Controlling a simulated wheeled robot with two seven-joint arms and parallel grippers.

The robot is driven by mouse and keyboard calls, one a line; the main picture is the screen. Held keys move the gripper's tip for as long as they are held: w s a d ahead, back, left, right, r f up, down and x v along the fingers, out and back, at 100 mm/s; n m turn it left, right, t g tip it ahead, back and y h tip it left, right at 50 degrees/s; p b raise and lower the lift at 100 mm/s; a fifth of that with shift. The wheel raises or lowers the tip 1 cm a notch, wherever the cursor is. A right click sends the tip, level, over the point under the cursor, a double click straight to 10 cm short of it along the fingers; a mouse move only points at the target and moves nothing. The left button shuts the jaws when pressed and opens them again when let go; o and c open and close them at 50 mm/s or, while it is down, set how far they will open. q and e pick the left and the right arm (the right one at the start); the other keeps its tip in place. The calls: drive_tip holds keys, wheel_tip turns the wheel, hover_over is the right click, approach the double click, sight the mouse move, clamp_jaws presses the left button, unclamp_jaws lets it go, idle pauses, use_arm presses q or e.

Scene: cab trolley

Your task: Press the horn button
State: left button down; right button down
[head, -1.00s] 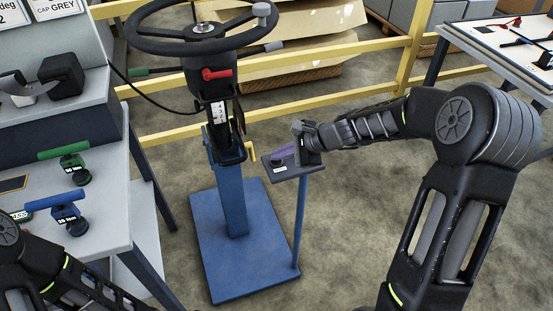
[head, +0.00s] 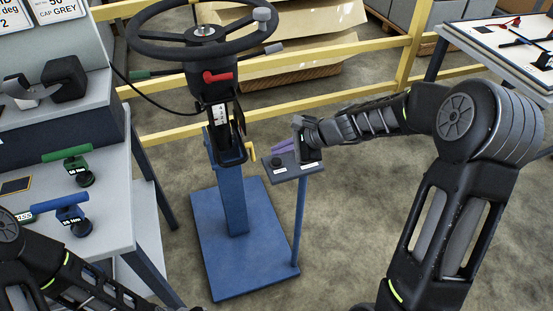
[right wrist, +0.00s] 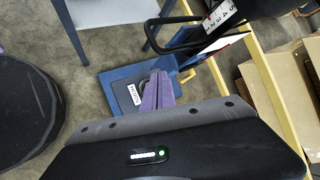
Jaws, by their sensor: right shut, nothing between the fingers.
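A small dark panel (head: 298,172) with a white label sits on top of a thin blue post. A round black button (head: 277,162) stands up at its left end, above the label. My right gripper (head: 281,146) reaches in from the right, with its purple fingers just above and behind the panel in the picture. In the right wrist view the purple fingers (right wrist: 157,85) are shut together and empty, over the panel (right wrist: 124,98) beside its label. The fingers cover part of the panel there, and I cannot tell whether they touch it. My left gripper is out of view.
A black steering wheel (head: 204,31) on a column stands left of the panel, over a blue base plate (head: 225,272). A yellow crank handle is close to the panel's left. A table (head: 110,215) with green and blue tools is at left. A yellow rail runs behind.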

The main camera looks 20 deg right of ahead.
sight(280, 162)
drive_tip(key=shift+r+p, duration=1.7)
drive_tip(key=shift+r, duration=0.6)
drive_tip(key=shift+f, duration=0.1)
